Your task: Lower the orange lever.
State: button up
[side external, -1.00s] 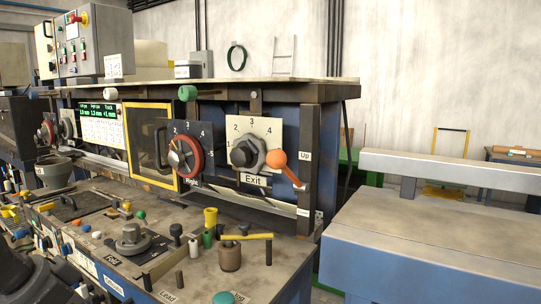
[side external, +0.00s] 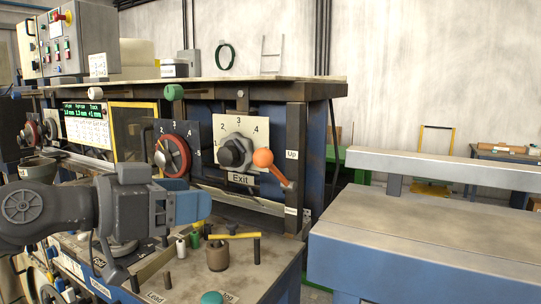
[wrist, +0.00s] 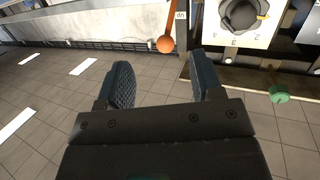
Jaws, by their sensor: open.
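The orange lever (side external: 272,167) is on the right end of the machine's front panel, beside the "Up" label (side external: 292,155). Its round knob is at the upper left end and its arm slopes down to the right. In the wrist view the orange knob (wrist: 165,44) appears beyond the fingertips, roughly between them, with a "dn" label (wrist: 180,16) beside the lever. My gripper (side external: 208,197) is left of the lever and lower than its knob, pointing right. Its fingers are spread and empty in the wrist view (wrist: 160,70), apart from the lever.
The "Exit" dial (side external: 234,151) sits just left of the lever. A red-rimmed dial (side external: 174,157) is farther left. Below my gripper, a bench top holds a yellow-handled part (side external: 232,236), a brown cylinder (side external: 217,257) and pegs. A grey-topped blue table (side external: 420,235) stands at right.

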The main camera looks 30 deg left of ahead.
aim_at(260, 159)
jog(key=w+d+r, duration=0.1)
jog(key=w, duration=0.4)
jog(key=w+d+r+t, duration=0.1)
jog(key=w+d, duration=0.1)
jog(key=w, duration=0.3)
jog(key=w+d+r+n+t, duration=0.1)
jog(key=w+d, duration=0.1)
jog(key=w, duration=0.2)
jog(key=shift+w+r+y, duration=0.1)
jog(key=shift+w+y, duration=0.2)
jog(key=shift+w, duration=0.1)
grip_shut()
